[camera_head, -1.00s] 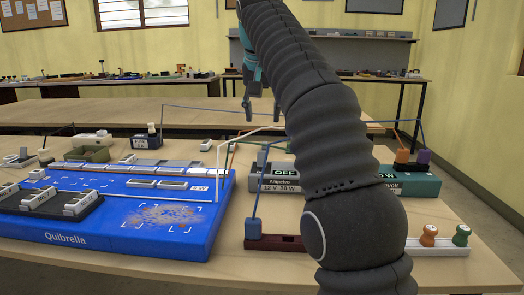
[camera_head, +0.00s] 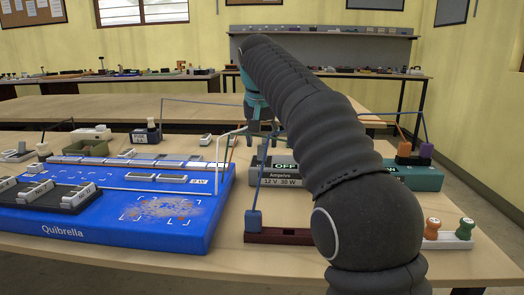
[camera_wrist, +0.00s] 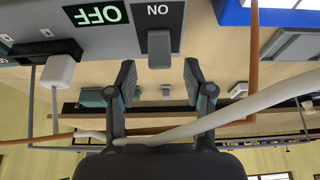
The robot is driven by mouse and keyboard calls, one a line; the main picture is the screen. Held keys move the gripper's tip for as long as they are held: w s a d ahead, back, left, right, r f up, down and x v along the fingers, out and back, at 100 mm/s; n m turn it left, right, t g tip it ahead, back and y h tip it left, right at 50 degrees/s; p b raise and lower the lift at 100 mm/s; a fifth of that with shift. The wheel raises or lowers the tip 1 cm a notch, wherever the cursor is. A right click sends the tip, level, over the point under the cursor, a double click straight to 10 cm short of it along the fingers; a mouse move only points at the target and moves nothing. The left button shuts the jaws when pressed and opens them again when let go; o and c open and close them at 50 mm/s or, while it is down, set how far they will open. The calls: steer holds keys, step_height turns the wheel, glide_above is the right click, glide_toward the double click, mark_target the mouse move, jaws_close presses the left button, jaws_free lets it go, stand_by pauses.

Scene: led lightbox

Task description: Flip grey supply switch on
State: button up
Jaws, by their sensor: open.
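The grey supply (camera_head: 278,181), marked "12 V 30 W" with a lit OFF sign, stands on the bench right of the blue board. My arm hides its right part. In the wrist view the supply (camera_wrist: 40,20) is upside down, with OFF and ON labels on it. Its small grey switch (camera_wrist: 159,48) sticks out beside the ON label. My gripper (camera_wrist: 160,84) is open and empty, its two fingers apart on either side of the switch's line, with the fingertips just short of it. In the head view my gripper (camera_head: 263,130) is partly hidden behind my arm.
A blue board (camera_head: 110,205) fills the left of the bench. A dark red block with a blue plug (camera_head: 254,220) stands in front of the supply. A white cable (camera_wrist: 225,115) and a brown cable (camera_wrist: 253,60) run close to my gripper. A teal unit (camera_head: 425,179) stands right.

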mark_target(262, 147)
steer(key=shift+x, duration=1.6)
steer(key=shift+b, duration=0.3)
jaws_close()
